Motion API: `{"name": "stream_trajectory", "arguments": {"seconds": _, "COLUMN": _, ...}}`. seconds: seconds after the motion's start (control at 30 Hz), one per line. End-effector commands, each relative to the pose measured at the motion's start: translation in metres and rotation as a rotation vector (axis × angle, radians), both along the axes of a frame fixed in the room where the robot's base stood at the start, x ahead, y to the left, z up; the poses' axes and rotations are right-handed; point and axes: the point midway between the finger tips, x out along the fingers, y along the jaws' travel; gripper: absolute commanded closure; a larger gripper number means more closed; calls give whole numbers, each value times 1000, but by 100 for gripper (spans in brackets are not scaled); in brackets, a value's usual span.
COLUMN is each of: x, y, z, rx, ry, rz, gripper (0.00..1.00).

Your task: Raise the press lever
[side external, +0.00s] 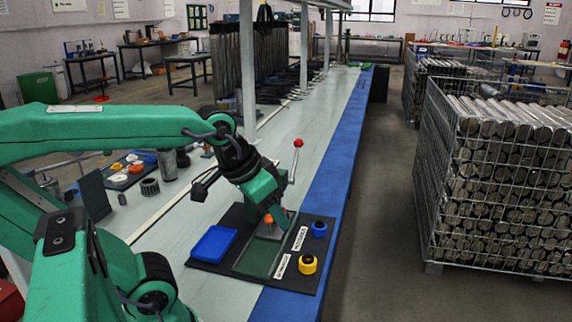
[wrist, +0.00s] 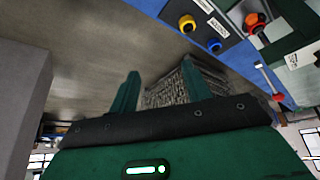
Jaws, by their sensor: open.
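The press lever is a thin metal rod with a red knob (side external: 298,143). In the side view it stands nearly upright just behind and right of my gripper, its foot partly hidden. The red knob also shows at the right of the wrist view (wrist: 278,97), apart from the fingers. My gripper (side external: 279,215) is open and points down over the press area, close to an orange part (side external: 268,218) on a grey block. Its two green fingers stand apart in the wrist view (wrist: 160,68), with nothing between them. Contact with the press cannot be told.
A black board (side external: 217,270) carries a blue tray (side external: 212,243), a green pad (side external: 255,258), a yellow part (side external: 307,264) and a blue part (side external: 319,229). Small parts and a dark upright panel (side external: 95,195) lie left. A wire cage of tubes (side external: 500,180) stands right, beyond the aisle.

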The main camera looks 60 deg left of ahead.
Motion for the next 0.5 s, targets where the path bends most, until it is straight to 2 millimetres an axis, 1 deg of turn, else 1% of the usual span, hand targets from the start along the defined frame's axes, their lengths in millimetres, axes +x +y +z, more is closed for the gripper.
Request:
{"name": "stream_trajectory", "arguments": {"seconds": 0.27, "x": 44, "y": 20, "z": 40, "rx": -41, "ry": 56, "rz": 146, "gripper": 52}}
{"name": "stream_trajectory", "arguments": {"seconds": 0.5, "x": 88, "y": 46, "z": 70, "rx": -81, "ry": 109, "rz": 294, "gripper": 52}}
